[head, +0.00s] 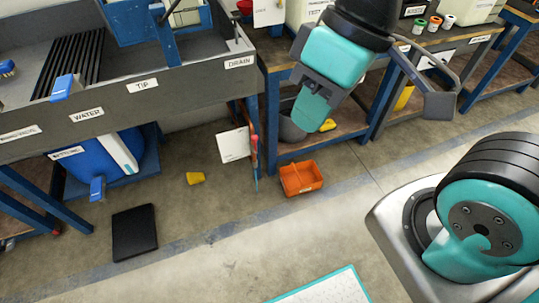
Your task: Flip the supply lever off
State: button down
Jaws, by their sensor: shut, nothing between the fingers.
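My gripper (309,118) is in the upper middle, shut and empty, pointing down and slightly left. It hangs clear of the trough, in front of the wooden-shelved bench. No part is clearly marked as the supply lever. A blue handle-like piece (66,87) sits on the front wall of the grey trough (190,87), near the WATER label (86,114). Another small blue piece (97,188) hangs in front of the blue drum (90,160) below. My gripper is well to the right of both. I cannot tell either piece's on or off position.
An orange bin (301,177), a yellow piece (195,178) and a black flat case (134,232) lie on the floor. A white sign (234,145) stands by the bench leg. The bench (345,110) stands behind my gripper. Floor in front is mostly clear.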

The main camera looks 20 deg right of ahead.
aim_at(254, 138)
jog(key=z, duration=0.35)
jog(key=i, duration=0.95)
jog(key=z, duration=0.2)
